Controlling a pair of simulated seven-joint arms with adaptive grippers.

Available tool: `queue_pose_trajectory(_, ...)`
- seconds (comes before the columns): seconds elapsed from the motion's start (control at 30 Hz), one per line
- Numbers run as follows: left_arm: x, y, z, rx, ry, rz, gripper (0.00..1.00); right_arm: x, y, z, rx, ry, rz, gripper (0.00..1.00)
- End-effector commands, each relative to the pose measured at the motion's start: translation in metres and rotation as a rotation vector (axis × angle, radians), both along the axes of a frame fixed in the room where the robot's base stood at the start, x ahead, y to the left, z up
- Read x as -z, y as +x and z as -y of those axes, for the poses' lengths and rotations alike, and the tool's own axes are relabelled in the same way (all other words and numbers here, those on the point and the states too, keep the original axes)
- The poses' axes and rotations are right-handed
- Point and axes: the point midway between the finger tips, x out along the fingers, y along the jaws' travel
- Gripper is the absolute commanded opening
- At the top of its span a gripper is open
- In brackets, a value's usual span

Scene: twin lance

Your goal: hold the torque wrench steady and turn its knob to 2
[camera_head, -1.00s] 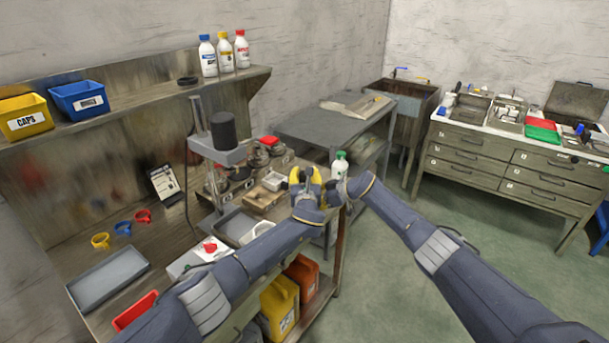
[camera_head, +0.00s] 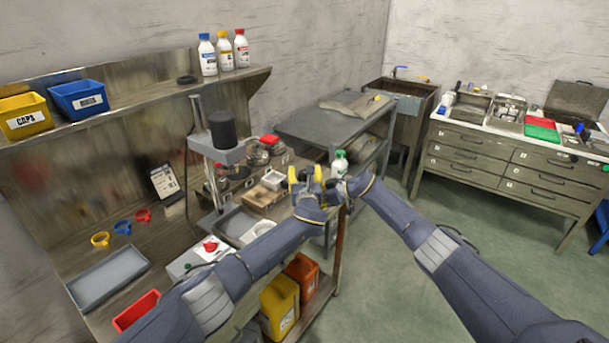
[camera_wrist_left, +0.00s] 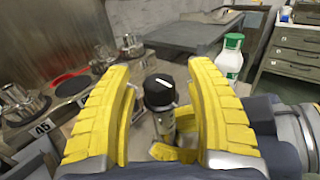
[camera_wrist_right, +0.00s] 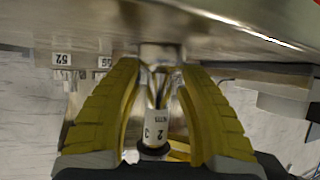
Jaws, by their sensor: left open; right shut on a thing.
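The torque wrench shows in the left wrist view as a metal shaft (camera_wrist_left: 164,120) topped by a black knob (camera_wrist_left: 159,92) with a white mark. My left gripper (camera_wrist_left: 160,80) is open, one yellow finger on each side of the knob, with gaps between. My right gripper (camera_wrist_right: 160,75) is shut on the metal wrench body (camera_wrist_right: 160,80). In the right wrist view a white scale sleeve (camera_wrist_right: 157,128) shows the digits 2 and 3 beside the black knob (camera_wrist_right: 153,151). In the head view the left gripper (camera_head: 305,178) and my right wrist hide most of the wrench.
A workbench (camera_head: 150,235) with trays, pots and a stand (camera_head: 222,130) lies left of the grippers. A white bottle with a green cap (camera_head: 339,164) stands just behind them. A grey side table (camera_head: 330,127) is beyond. Open floor lies to the right.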

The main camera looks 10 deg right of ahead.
Motion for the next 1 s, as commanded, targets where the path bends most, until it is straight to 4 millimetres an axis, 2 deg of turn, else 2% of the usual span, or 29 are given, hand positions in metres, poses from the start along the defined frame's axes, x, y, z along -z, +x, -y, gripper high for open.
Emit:
queue_pose_trajectory(0.17,0.001,-0.004,-0.001,0.001,-0.001,-0.001,0.55,0.003,-0.001,0.000,0.000,-0.003,-0.005,0.25)
queue_pose_trajectory(0.37,0.002,-0.019,-0.003,0.002,-0.003,-0.002,0.55,0.003,-0.001,0.001,0.000,-0.003,-0.004,0.25)
queue_pose_trajectory(1.0,0.000,-0.096,-0.018,0.001,-0.002,0.000,0.55,0.003,-0.001,0.000,0.000,-0.003,-0.003,0.25)
